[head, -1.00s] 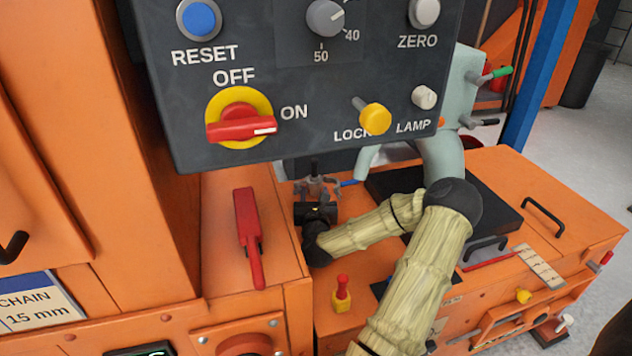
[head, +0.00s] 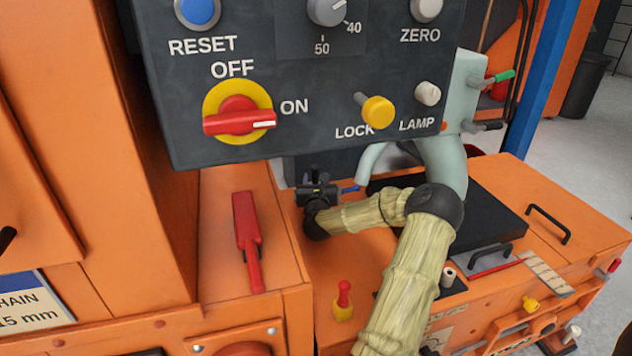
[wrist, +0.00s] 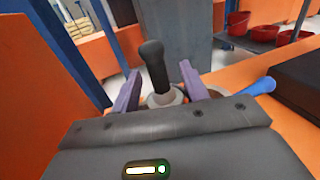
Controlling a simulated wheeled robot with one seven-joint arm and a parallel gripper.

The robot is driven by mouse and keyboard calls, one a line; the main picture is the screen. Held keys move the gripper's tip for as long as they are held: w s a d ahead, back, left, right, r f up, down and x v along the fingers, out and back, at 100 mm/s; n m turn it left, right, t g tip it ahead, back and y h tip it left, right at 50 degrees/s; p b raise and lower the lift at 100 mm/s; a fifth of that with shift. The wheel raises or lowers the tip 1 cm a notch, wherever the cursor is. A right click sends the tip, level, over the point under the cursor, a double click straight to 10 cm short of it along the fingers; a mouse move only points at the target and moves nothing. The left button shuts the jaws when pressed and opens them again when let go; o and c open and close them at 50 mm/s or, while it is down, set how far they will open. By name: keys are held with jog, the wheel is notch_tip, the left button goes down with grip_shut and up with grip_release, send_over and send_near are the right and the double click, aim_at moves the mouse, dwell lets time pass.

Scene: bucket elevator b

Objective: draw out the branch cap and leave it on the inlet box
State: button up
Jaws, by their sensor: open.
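A black upright knob (wrist: 153,66) on a pale round collar, which looks like the branch cap, stands between the two purple fingers of my gripper (wrist: 158,80) in the wrist view. The fingers are apart, one on each side, with gaps showing beside the knob. In the head view my gripper (head: 316,180) is small, just below the control panel, and the knob's dark top (head: 314,171) shows there; the collar is hard to make out. The orange box top (head: 305,262), probably the inlet box, lies beneath my arm.
The control panel (head: 310,95) hangs close above my gripper. A blue handle (wrist: 260,87) lies right of the fingers. A grey-green bent pipe (head: 442,165) and a black lid (head: 490,220) are on the right. A red lever (head: 246,240) and a red-yellow knob (head: 343,300) stand nearby.

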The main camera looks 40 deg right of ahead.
aim_at(315, 166)
grip_shut()
jog(key=shift+r+p, duration=0.65)
jog(key=shift+r, duration=0.15)
dwell(0.7)
jog(key=shift+r+p, duration=1.15)
jog(key=shift+r, duration=0.4)
notch_tip(315, 166, up, 4)
jog(key=p, duration=0.3)
jog(key=shift+w+a, duration=0.1)
dwell(0.5)
